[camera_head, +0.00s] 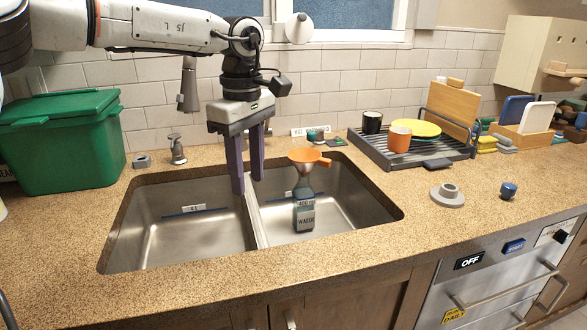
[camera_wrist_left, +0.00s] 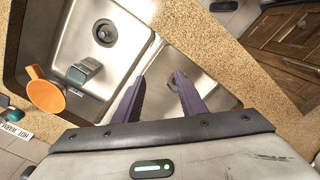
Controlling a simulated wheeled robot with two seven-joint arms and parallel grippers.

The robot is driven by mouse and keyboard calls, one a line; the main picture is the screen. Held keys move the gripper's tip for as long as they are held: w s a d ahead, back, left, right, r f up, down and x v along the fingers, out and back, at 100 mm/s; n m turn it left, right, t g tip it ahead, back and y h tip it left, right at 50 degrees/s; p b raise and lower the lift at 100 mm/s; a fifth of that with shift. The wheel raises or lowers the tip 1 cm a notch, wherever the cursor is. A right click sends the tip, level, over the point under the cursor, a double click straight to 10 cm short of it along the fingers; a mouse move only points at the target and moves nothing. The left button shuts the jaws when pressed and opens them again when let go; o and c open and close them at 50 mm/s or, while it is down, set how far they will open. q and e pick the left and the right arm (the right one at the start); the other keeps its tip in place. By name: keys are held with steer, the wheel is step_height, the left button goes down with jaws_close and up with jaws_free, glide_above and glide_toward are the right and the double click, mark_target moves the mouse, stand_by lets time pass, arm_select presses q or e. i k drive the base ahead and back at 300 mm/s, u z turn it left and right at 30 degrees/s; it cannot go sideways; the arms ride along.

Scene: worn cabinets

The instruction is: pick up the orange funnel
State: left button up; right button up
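The orange funnel (camera_head: 309,157) is above a dark bottle labelled WATER (camera_head: 304,212) in the right sink basin, seemingly resting in its neck. The funnel's handle points right in the head view. In the left wrist view the funnel (camera_wrist_left: 47,94) is at the left, with the bottle (camera_wrist_left: 84,71) to its upper right. My left gripper (camera_head: 248,184) points down over the sink divider, left of the funnel. Its two purple fingers are apart with nothing between them, also in the left wrist view (camera_wrist_left: 158,86). My right gripper is not in view.
A steel double sink (camera_head: 180,240) is set in the speckled counter. A green bin (camera_head: 62,150) stands left. A dark dish rack (camera_head: 435,155) with cups and plates stands back right. A faucet (camera_head: 187,85) rises behind the sink.

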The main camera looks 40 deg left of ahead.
mark_target(303, 159)
steer(key=i, duration=1)
